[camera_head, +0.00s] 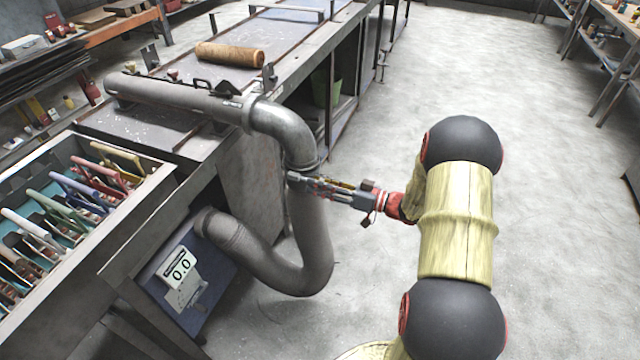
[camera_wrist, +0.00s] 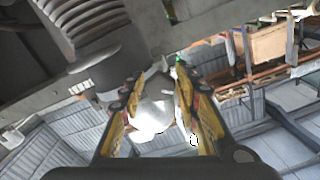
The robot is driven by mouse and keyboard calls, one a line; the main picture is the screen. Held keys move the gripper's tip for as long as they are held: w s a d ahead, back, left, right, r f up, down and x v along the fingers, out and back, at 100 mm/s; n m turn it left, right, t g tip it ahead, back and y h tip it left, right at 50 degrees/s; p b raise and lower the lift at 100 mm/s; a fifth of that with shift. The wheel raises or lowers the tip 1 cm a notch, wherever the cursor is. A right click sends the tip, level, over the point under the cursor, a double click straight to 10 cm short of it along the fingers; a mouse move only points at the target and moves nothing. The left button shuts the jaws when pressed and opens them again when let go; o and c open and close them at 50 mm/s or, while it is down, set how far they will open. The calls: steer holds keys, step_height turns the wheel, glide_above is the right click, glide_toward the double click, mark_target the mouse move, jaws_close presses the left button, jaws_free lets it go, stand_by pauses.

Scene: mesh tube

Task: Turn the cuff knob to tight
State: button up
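The grey ribbed tube (camera_wrist: 85,25) bends down from the bench top in the head view, with a collar-like cuff (camera_head: 302,167) partway down. In the wrist view the cuff (camera_wrist: 108,68) is a dark grey band at the hose's end, with a small pale green mark. My gripper (camera_head: 296,180) is at the tube just below the bend. In the wrist view my gripper (camera_wrist: 156,82) has its yellow fingers apart. A pale grey, partly overexposed rounded shape (camera_wrist: 152,108) shows between them. I cannot tell if it is the knob or if the fingers touch it.
A brown roll (camera_head: 230,54) lies on the bench (camera_head: 290,35). A drawer (camera_head: 150,200) of coloured-handled tools is at left. The floor at right is clear.

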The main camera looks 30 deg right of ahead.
jaws_close()
